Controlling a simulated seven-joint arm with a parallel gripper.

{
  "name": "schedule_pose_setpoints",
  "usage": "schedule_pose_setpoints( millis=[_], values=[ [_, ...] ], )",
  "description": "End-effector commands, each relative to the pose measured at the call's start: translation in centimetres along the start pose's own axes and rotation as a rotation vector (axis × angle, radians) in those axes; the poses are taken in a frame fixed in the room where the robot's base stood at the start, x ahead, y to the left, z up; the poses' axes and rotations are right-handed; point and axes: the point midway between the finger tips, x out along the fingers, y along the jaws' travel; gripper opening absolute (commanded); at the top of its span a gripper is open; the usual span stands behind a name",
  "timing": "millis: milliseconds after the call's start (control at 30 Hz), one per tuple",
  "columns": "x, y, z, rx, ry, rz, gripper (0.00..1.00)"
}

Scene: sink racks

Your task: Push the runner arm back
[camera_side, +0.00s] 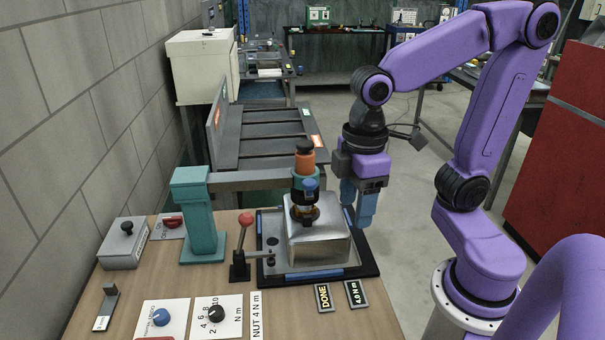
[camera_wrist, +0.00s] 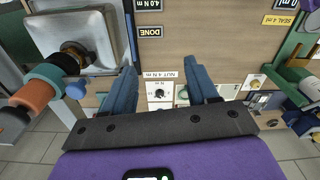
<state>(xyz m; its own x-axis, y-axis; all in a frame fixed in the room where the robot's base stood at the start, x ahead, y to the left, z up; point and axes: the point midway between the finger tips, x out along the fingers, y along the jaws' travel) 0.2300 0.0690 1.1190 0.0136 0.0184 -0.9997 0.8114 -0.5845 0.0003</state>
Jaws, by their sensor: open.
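The runner arm (camera_side: 250,181) is a grey horizontal bar reaching right from a teal post (camera_side: 201,215). Its orange and teal runner head (camera_side: 305,161) stands upright over the brassy fitting (camera_side: 303,213) on the silver sink block (camera_side: 322,243). I cannot tell whether the head touches the fitting. My gripper (camera_side: 360,218) points down to the right of the sink block, open and empty, apart from the arm. In the wrist view the blue fingers (camera_wrist: 163,88) are spread, with the runner head (camera_wrist: 45,84) and sink block (camera_wrist: 72,38) to their left.
A red-knobbed lever clamp (camera_side: 242,250) stands at the black tray's left side. The bench front holds a dial plate (camera_side: 216,314), a blue knob (camera_side: 161,317) and a DONE plate (camera_side: 324,297). A grey switch box (camera_side: 124,246) sits at left. Dark racks (camera_side: 270,135) stand behind.

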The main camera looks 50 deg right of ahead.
Motion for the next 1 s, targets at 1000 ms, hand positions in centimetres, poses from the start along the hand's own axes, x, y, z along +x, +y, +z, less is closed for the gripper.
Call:
schedule_pose_setpoints(
  millis=[1000],
  values=[
    [-13.1,15.3,-3.9,0.423,-0.026,0.003,0.58]
  ],
)
